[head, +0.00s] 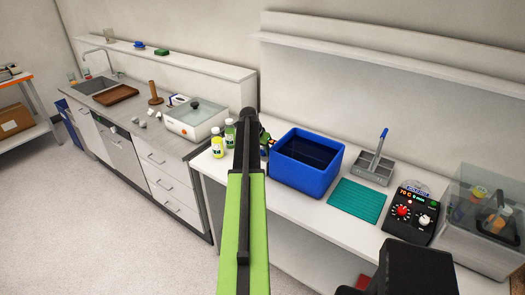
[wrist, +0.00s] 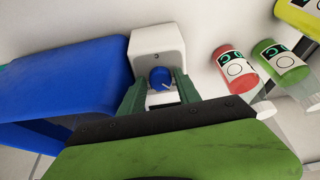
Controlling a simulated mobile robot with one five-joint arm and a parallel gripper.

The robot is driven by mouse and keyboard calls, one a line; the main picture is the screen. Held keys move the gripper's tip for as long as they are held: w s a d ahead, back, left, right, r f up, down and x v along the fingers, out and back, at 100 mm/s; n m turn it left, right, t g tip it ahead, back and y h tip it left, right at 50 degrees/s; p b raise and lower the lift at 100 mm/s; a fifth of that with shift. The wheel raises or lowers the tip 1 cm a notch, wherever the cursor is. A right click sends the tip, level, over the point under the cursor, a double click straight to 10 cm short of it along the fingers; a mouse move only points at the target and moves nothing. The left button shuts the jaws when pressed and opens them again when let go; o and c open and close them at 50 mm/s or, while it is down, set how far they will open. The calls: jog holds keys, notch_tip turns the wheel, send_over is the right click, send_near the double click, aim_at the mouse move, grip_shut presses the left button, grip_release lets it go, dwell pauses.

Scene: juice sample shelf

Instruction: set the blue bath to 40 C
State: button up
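The blue bath (head: 296,177) is an open blue tub holding dark liquid on the white bench. In the wrist view its blue wall (wrist: 65,75) fills the left side. Beside it is a white control box (wrist: 157,44) with a round blue knob (wrist: 160,77); a pale mark shows at the knob's lower right. My gripper (wrist: 161,82) has its dark green fingers apart, one on each side of the knob; I cannot see whether they touch it. A pale panel below the knob is partly covered, and no reading is legible. In the head view my arm hides the control box.
Right of the bath are a green mat (head: 357,199), a grey caddy (head: 373,168), a black dial unit (head: 410,212) and a clear tank (head: 480,247).

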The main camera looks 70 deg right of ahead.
jog(key=shift+r, duration=0.1)
jog(key=p+v, duration=1.6)
jog(key=v, duration=0.1)
jog(key=shift+a, duration=0.15)
